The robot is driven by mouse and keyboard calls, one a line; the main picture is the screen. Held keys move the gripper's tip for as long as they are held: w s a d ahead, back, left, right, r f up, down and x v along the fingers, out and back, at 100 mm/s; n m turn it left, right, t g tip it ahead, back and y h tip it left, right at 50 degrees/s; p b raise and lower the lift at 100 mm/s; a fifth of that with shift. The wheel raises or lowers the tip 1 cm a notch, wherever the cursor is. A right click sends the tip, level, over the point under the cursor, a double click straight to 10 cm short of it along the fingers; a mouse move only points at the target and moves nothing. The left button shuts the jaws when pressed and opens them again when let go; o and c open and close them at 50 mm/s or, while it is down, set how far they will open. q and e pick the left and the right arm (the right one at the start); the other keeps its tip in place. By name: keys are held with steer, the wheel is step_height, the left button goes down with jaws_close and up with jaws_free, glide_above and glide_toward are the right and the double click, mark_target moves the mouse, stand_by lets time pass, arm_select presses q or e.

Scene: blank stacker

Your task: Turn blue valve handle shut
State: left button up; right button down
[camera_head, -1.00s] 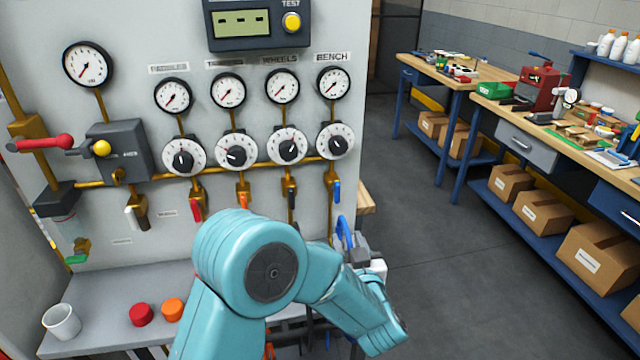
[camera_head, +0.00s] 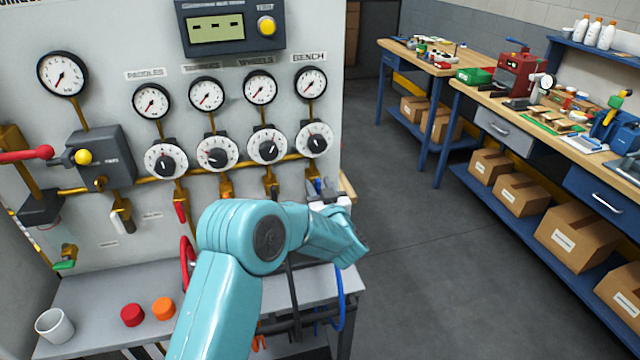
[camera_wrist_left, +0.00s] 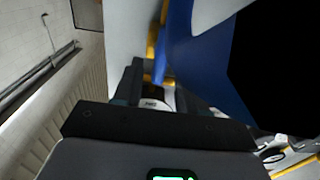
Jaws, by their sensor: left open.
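The blue valve handle (camera_head: 311,186) is on the brass valve under the BENCH gauge, at the right end of the panel. Only small blue parts of it show behind my gripper in the head view. My left gripper (camera_head: 321,190) is up at the handle's height, close in front of it, its fingers small and partly hidden. In the left wrist view the open gripper (camera_wrist_left: 160,98) points at the panel. A large blue shape (camera_wrist_left: 190,45), likely the handle very close, crosses above the fingers, with brass pipe behind. I cannot tell whether they touch. My right gripper is not in view.
Other valves with red (camera_head: 180,211) and white (camera_head: 118,223) handles hang to the left. A ledge below holds a white cup (camera_head: 55,326), a red cap (camera_head: 132,315) and an orange cap (camera_head: 163,308). Hoses hang below my arm. Open floor (camera_head: 420,270) lies to the right.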

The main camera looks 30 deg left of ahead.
arm_select(q)
steer(key=shift+w, duration=0.2)
jaws_close()
steer(key=shift+f, duration=0.15)
steer(key=shift+w+d+f+m+p, duration=0.2)
steer(key=shift+f+m+p, duration=0.35)
steer(key=shift+m, duration=2.45)
steer(key=shift+w+d+f+m+p, duration=0.2)
steer(key=shift+m+p, duration=0.5)
steer(key=shift+m, duration=2.3)
steer(key=shift+w+d+f+m+p, duration=0.2)
steer(key=shift+f+m+p, duration=0.35)
steer(key=shift+m, duration=2.45)
steer(key=shift+r, duration=0.15)
